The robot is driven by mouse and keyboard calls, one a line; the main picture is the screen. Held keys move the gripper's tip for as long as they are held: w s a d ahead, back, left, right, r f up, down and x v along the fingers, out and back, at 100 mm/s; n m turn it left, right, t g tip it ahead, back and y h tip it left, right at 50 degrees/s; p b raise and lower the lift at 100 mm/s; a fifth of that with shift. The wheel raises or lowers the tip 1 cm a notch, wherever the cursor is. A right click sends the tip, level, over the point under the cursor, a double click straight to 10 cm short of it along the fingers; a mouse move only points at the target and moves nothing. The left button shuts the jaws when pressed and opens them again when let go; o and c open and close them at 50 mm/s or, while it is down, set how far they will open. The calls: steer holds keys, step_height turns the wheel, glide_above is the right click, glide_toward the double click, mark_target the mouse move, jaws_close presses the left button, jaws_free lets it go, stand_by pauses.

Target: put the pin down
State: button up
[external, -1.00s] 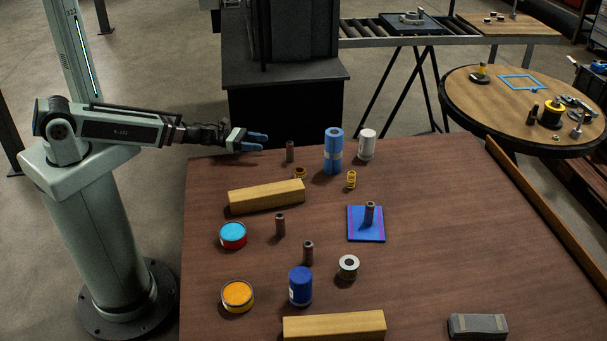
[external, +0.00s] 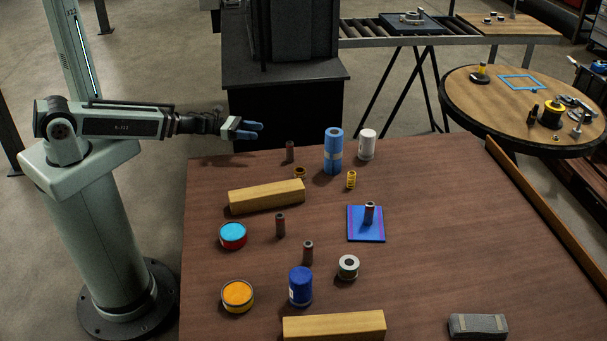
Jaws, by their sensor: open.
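Several short brown pins stand upright on the brown table. One pin (external: 370,213) stands on the blue pad (external: 366,233) with purple edges. Another pin (external: 290,152) stands near the far left edge of the table. Two more, a pin (external: 280,225) and a front pin (external: 308,252), stand left of the pad. My gripper (external: 258,131) is open and empty, with blue fingers, above the table's far left edge. It is up and to the left of the far pin and touches nothing. I cannot tell which pin the task means.
A wooden block (external: 267,197) and a blue roll (external: 333,151) stand near the gripper's side, with a white canister (external: 367,145) beside the roll. The table's right side is mostly clear.

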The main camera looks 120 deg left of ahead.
step_height(320, 180, down, 5)
steer(key=shift+w+a+r, duration=0.1)
steer(key=shift+w+r, duration=0.05)
steer(key=shift+w, duration=0.15)
glide_toward(290, 149)
steer(key=w+a, duration=0.2)
steer(key=a, duration=0.1)
steer(key=shift+w+a+f, duration=0.2)
steer(key=shift+f, duration=0.2)
steer(key=shift+d+x, duration=0.2)
steer(key=shift+x, duration=1.3)
steer(key=shift+d+x, duration=0.2)
steer(key=shift+x, duration=1.35)
steer(key=shift+w, duration=0.15)
steer(key=shift+c, duration=0.2)
jaws_close()
